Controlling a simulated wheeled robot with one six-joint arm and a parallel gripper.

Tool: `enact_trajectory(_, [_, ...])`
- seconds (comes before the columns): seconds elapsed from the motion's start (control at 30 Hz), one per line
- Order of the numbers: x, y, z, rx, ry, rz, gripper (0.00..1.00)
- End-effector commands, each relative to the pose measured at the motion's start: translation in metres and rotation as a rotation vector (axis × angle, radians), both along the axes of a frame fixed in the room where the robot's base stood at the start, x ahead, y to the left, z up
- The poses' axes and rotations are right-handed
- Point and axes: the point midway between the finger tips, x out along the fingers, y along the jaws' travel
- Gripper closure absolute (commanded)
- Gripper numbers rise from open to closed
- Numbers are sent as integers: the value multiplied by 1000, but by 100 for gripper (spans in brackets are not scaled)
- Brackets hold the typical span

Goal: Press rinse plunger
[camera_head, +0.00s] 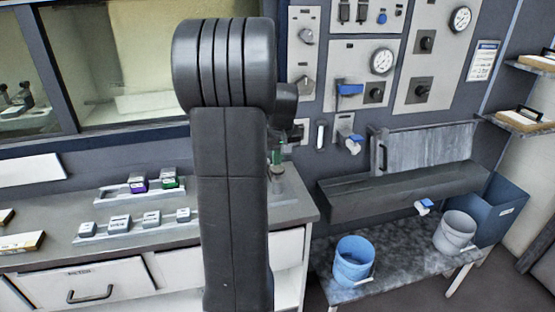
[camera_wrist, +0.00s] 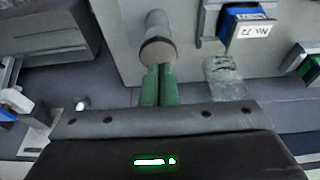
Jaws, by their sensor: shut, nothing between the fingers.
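A short grey post with a round cap, probably the rinse plunger (camera_wrist: 157,48), stands upright on the counter in the wrist view. My gripper (camera_wrist: 160,69) has two green fingers shut together, with nothing between them. Their tips are right at the near edge of the cap; I cannot tell whether they touch it. In the head view, my gripper (camera_head: 276,156) points down just above the post (camera_head: 278,177) at the counter's right end. My arm hides part of the counter there.
A rough grey-green block (camera_wrist: 225,78) lies beside the post. A tray (camera_head: 110,196) with purple and green boxes is on the counter to the left. A sink trough (camera_head: 380,195), blue bucket (camera_head: 354,262) and white bucket (camera_head: 455,232) are to the right. Gauges (camera_head: 382,58) hang behind.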

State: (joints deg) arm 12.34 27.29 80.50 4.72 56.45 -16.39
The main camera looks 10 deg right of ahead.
Motion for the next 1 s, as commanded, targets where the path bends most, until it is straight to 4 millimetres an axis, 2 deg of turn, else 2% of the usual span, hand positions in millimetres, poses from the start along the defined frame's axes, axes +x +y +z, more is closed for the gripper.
enact_trajectory(0.17, [0,0,-9,0,-1,0,100])
enact_trajectory(0.53, [0,0,-12,0,-1,-1,100])
enact_trajectory(0.8, [0,0,-41,0,1,-1,100])
enact_trajectory(1.0, [-1,0,-41,1,4,-1,100])
